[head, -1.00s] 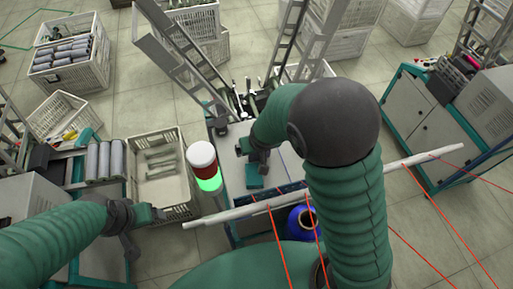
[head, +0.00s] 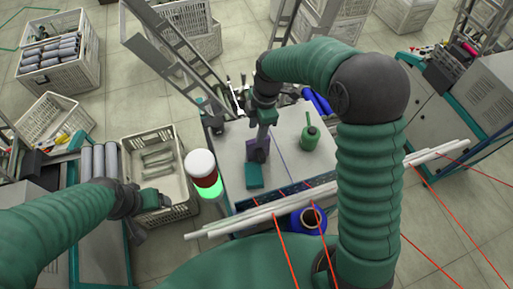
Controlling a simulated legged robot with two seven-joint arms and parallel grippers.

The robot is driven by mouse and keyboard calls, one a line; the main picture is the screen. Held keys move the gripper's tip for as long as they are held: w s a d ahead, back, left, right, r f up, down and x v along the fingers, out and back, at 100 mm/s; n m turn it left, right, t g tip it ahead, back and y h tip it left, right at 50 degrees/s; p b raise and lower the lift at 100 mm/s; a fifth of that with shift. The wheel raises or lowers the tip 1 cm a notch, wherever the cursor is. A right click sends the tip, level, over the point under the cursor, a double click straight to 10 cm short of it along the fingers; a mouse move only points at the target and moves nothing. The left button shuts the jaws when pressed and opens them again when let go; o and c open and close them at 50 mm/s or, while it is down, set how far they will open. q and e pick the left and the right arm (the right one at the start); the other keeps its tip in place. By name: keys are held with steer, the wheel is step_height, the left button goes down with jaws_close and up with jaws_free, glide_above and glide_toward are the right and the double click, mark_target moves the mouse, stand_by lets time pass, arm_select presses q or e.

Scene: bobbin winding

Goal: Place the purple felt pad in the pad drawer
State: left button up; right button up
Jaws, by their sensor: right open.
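A small dark purple piece (head: 252,151), which may be the felt pad, shows on the pale machine top at the tip of my right gripper (head: 262,145). The right gripper is open and points down over this spot; I cannot tell whether it touches the piece. A teal block (head: 255,176) sits just in front of it. I cannot make out the pad drawer for sure.
A green oil can (head: 310,138) stands right of my right gripper. A signal lamp (head: 202,165) rises at the machine's left. White rails (head: 270,220) and red threads cross the front, near a blue spool (head: 307,221). A crate (head: 130,165) stands left.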

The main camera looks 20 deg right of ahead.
mark_target(260, 153)
steer(key=f, duration=0.2)
steer(key=w+d+f+p, duration=0.1)
steer(key=f, duration=0.1)
steer(key=shift+d, duration=0.1)
step_height(260, 153, down, 4)
steer(key=shift+r+p, duration=0.1)
steer(key=shift+p, duration=1.05)
steer(key=shift+f, duration=0.35)
steer(key=shift+w+a+f, duration=0.15)
steer(key=shift+w+a, duration=0.05)
steer(key=shift+a, duration=0.3)
steer(key=shift+d, duration=0.55)
jaws_close()
arm_select(q)
steer(key=r, duration=0.1)
steer(key=d+r, duration=0.1)
steer(key=r, duration=0.1)
steer(key=shift+w+d+r, duration=0.2)
steer(key=shift+w+r, duration=0.1)
arm_select(e)
steer(key=shift+a, duration=0.1)
arm_select(q)
steer(key=shift+a, duration=0.3)
arm_select(e)
steer(key=shift+a, duration=0.25)
arm_select(q)
steer(key=shift+d, duration=0.25)
arm_select(e)
steer(key=shift+d, duration=0.2)
